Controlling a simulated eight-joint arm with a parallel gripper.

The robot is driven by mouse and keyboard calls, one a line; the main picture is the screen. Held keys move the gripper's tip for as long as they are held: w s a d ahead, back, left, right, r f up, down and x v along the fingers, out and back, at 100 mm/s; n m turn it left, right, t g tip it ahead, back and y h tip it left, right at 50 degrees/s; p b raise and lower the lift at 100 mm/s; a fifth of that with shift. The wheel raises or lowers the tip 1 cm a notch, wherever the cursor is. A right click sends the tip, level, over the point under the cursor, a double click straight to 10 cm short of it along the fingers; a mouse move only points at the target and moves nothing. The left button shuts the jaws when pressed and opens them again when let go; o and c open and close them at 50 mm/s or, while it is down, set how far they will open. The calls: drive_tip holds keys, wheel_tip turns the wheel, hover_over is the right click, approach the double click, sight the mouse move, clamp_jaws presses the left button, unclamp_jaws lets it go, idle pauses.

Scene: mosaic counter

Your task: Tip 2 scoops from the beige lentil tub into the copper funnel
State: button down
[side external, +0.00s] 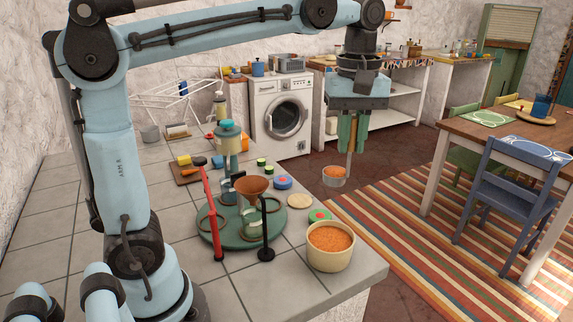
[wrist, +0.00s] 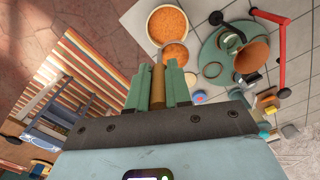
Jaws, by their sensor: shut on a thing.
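My gripper (side external: 352,150) is shut on the handle of a scoop (side external: 334,183), raised in the air. Its cup is level and holds orange lentils; in the wrist view the scoop (wrist: 175,66) shows just beside the tub, its handle between my green fingers (wrist: 158,88). The beige lentil tub (side external: 326,263) stands at the counter's front corner, full of orange lentils; it also shows in the wrist view (wrist: 149,26). The copper funnel (side external: 251,186) stands upright above a green round base (side external: 222,238), left of the scoop; the wrist view shows it too (wrist: 253,56).
A red post (side external: 211,213) and a black post (side external: 265,228) stand near the funnel. Small coloured lids lie around the base. The counter's left part is clear. A striped rug (side external: 420,250) and blue chair (side external: 512,195) are beyond.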

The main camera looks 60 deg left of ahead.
wheel_tip(320, 180, up, 3)
drive_tip(key=shift+f, duration=0.15)
drive_tip(key=s+a+n, duration=0.3)
drive_tip(key=s+a, duration=0.2)
drive_tip(key=a, duration=0.3)
drive_tip(key=s+a+n, duration=0.3)
drive_tip(key=s+a, duration=0.2)
drive_tip(key=a, duration=0.4)
drive_tip(key=shift+w+d+f, duration=0.15)
drive_tip(key=shift+w+f, duration=0.05)
drive_tip(key=shift+f, duration=1)
drive_tip(key=shift+w+d+f, duration=0.1)
drive_tip(key=shift+w+f, duration=0.05)
drive_tip(key=shift+f, duration=1)
